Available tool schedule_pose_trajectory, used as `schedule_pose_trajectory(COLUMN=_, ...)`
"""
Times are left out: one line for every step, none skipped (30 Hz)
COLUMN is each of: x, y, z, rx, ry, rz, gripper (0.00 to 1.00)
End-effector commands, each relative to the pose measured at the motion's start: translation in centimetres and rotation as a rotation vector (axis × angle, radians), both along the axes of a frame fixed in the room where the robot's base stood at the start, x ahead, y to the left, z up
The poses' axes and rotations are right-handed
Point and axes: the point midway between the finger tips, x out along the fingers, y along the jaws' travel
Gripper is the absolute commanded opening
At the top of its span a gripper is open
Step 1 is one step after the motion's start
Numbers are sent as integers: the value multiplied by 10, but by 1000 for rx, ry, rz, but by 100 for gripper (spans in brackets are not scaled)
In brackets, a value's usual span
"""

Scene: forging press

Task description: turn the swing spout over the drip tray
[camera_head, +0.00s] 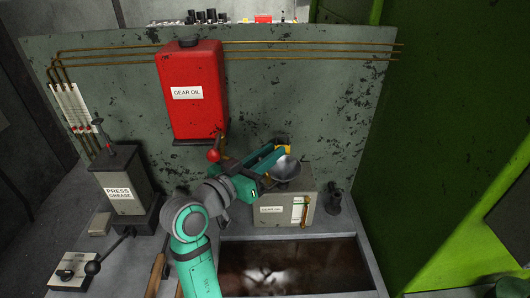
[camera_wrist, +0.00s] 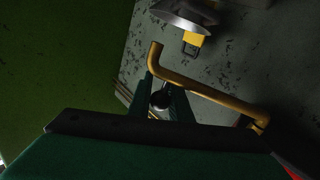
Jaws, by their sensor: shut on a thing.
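The brass swing spout (camera_wrist: 205,92) crosses the wrist view from the right to a bent outlet end at upper left. My gripper (camera_wrist: 163,92) is shut on the spout's small dark knob (camera_wrist: 160,99), which shows between the fingers. In the head view my gripper (camera_head: 272,158) is right of and below the red gear oil tank (camera_head: 190,90) and hides most of the spout. A metal funnel (camera_head: 286,168) is beside the fingers; its rim also shows in the wrist view (camera_wrist: 185,16), apart from the outlet. The sunken tray (camera_head: 338,262) with dark brown contents, apparently the drip tray, lies below.
A grey box (camera_head: 270,220) labelled gear oil stands under the funnel. A red ball handle (camera_head: 214,155) is left of my gripper. A dark can (camera_head: 333,202) stands at right, the press grease unit (camera_head: 122,183) at left. A green wall (camera_head: 440,120) closes the right side.

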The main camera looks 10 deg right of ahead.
Motion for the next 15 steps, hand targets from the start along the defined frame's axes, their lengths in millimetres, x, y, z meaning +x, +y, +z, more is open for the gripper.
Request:
schedule_pose_trajectory(x=0, y=-1, z=-1, rx=1, ry=2, rz=-1, gripper=0)
schedule_pose_trajectory(x=0, y=-1, z=-1, rx=1, ry=2, rz=-1, gripper=0)
schedule_pose_trajectory(x=0, y=-1, z=-1, rx=1, ry=2, rz=-1, gripper=0)
schedule_pose_trajectory(x=0, y=-1, z=-1, rx=1, ry=2, rz=-1, gripper=0)
schedule_pose_trajectory(x=0, y=-1, z=-1, rx=1, ry=2, rz=-1, gripper=0)
schedule_pose_trajectory(x=0, y=-1, z=-1, rx=1, ry=2, rz=-1, gripper=0)
schedule_pose_trajectory(x=0, y=-1, z=-1, rx=1, ry=2, rz=-1, gripper=0)
schedule_pose_trajectory(x=0, y=-1, z=-1, rx=1, ry=2, rz=-1, gripper=23)
schedule_pose_trajectory(x=0, y=-1, z=-1, rx=1, ry=2, rz=0, gripper=32)
schedule_pose_trajectory(x=0, y=-1, z=-1, rx=1, ry=2, rz=0, gripper=37)
schedule_pose_trajectory(x=0, y=-1, z=-1, rx=1, ry=2, rz=0, gripper=37)
schedule_pose_trajectory(x=0, y=0, z=-1, rx=1, ry=2, rz=1, gripper=37)
schedule_pose_trajectory(x=0, y=0, z=-1, rx=0, ry=2, rz=1, gripper=37)
schedule_pose_trajectory(x=0, y=0, z=-1, rx=0, ry=2, rz=2, gripper=37)
schedule_pose_trajectory(x=0, y=0, z=-1, rx=0, ry=2, rz=2, gripper=37)
